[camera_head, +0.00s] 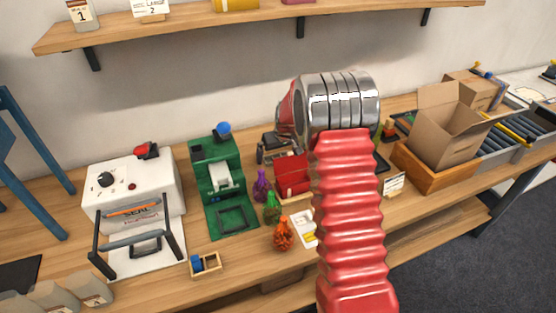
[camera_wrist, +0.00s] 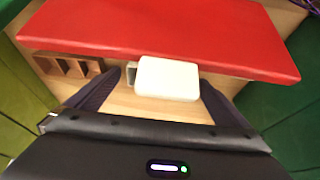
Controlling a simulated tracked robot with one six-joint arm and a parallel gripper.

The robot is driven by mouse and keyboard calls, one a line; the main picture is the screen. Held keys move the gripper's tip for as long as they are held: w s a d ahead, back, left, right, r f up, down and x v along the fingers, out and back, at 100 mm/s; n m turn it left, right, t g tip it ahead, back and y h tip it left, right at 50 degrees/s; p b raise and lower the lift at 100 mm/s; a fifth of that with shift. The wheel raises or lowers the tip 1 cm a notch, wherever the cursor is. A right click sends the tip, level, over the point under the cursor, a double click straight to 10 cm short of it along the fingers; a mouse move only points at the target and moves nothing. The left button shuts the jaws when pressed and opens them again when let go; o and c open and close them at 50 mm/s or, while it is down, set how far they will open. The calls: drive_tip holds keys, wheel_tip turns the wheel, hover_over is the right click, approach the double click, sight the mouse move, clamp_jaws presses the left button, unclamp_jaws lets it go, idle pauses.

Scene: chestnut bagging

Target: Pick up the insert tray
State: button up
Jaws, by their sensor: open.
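In the wrist view, a white block (camera_wrist: 167,78) sits between the two dark fingers of my gripper (camera_wrist: 153,98). The gripper is open, with a gap visible on the finger sides of the block. A wooden piece with small compartments (camera_wrist: 70,66), which may be part of the insert tray, shows at the left. A wide red panel (camera_wrist: 165,32) lies across the top and hides what is beyond it. In the head view, a red box-like piece (camera_head: 292,176) sits in a wooden frame left of my arm. My gripper is hidden there behind my arm.
Purple (camera_head: 261,185), green (camera_head: 271,207) and orange (camera_head: 283,235) net bags stand left of my arm. A green stand (camera_head: 216,180) and white sealer (camera_head: 130,190) are farther left. A cardboard box (camera_head: 445,130) stands in a wooden crate at the right. A shelf (camera_head: 260,25) hangs above.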

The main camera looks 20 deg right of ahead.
drive_tip(key=shift+c, duration=0.5)
drive_tip(key=c, duration=1)
drive_tip(key=shift+r, duration=0.15)
wheel_tip(320, 180, up, 10)
drive_tip(key=shift+f, duration=0.1)
